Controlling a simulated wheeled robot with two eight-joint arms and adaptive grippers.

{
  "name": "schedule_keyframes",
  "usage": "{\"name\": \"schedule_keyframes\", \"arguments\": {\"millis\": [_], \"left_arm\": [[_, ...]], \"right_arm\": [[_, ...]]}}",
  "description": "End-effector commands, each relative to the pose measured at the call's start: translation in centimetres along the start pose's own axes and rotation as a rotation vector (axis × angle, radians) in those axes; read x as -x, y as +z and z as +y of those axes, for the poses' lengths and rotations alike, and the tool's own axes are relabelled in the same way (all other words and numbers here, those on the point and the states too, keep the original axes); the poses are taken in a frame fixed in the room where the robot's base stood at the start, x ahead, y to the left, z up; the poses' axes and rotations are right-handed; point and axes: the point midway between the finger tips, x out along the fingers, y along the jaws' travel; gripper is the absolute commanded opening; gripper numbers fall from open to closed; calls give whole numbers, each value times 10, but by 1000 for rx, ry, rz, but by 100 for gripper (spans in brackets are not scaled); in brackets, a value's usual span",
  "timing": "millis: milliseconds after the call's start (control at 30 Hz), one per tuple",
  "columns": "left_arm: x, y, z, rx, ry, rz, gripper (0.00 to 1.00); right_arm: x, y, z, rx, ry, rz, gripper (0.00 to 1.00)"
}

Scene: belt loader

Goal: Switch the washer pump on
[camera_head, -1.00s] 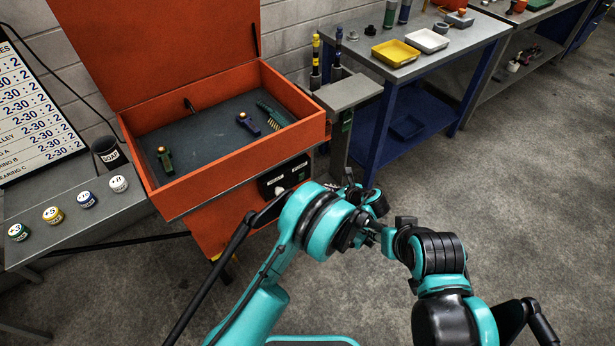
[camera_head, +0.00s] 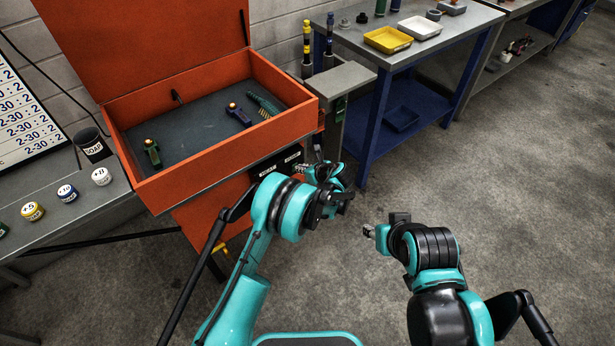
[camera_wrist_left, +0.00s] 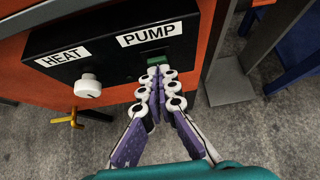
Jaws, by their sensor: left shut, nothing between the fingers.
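The orange parts washer (camera_head: 295,125) stands at left with its lid up. On its front is a black control panel (camera_wrist_left: 110,65), partly hidden by my left arm in the head view. In the left wrist view the panel carries a PUMP label (camera_wrist_left: 150,34) with a small green switch (camera_wrist_left: 170,57) beneath it. My left gripper (camera_wrist_left: 160,72) is shut and empty, its fingertips at the lower edge of the switch. I cannot tell whether they touch it. The fingertips partly cover the switch. My right gripper (camera_head: 370,231) hangs over the floor, away from the washer; its jaws are too small to read.
A white knob (camera_wrist_left: 88,86) under the HEAT label sits left of the fingers, with a yellow valve handle (camera_wrist_left: 68,119) below. A grey stand (camera_head: 345,80) and a blue bench (camera_head: 450,45) are to the right. Floor on the right is clear.

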Motion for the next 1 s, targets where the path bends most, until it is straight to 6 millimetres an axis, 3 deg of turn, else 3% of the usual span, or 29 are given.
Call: {"name": "schedule_keyframes", "arguments": {"millis": [467,800,1000], "left_arm": [[-3,5,0,1,1,17,0],[-10,21,0,3,1,295,0],[-13,24,0,1,-1,333,0]], "right_arm": [[1,-1,0,0,0,0,40],[18,-13,0,0,0,0,40],[17,-12,0,0,0,0,40]]}}
